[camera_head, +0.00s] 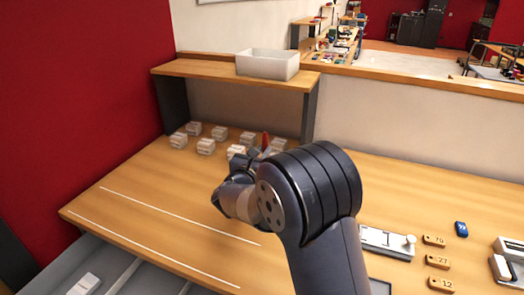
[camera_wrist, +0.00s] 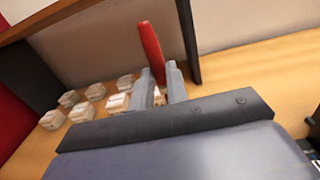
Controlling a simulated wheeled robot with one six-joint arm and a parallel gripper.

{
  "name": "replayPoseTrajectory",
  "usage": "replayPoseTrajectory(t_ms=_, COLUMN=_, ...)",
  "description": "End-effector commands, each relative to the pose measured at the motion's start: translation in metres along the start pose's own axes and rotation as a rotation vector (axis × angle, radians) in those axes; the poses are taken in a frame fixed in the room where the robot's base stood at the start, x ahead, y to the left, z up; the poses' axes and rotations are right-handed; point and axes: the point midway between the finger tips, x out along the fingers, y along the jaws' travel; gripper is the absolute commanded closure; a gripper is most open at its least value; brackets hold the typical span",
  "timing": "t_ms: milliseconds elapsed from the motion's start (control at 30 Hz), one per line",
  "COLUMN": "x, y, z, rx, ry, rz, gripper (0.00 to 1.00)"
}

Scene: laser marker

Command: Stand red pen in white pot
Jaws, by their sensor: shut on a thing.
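The red pen (camera_wrist: 151,46) stands nearly upright, with a slight tilt, between the fingers of my gripper (camera_wrist: 160,86) in the wrist view. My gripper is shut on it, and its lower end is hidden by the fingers. In the head view the red pen (camera_head: 265,140) shows as a small red tip above my gripper (camera_head: 254,153), over the back of the desk near the shelf's right leg. I cannot clearly make out a white pot. A pale shape (camera_head: 279,144) just right of the pen is partly hidden by my arm.
Several small white blocks (camera_head: 205,146) sit left of my gripper under the wooden shelf (camera_head: 200,69). A white bin (camera_head: 267,65) stands on the shelf. The desk's left front is clear.

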Motion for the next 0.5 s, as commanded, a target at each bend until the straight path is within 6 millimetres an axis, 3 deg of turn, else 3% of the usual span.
replayPoseTrajectory(t_ms=500, x=0.000, y=0.000, z=-0.046, rx=0.000, ry=0.000, rz=0.000, gripper=1.00)
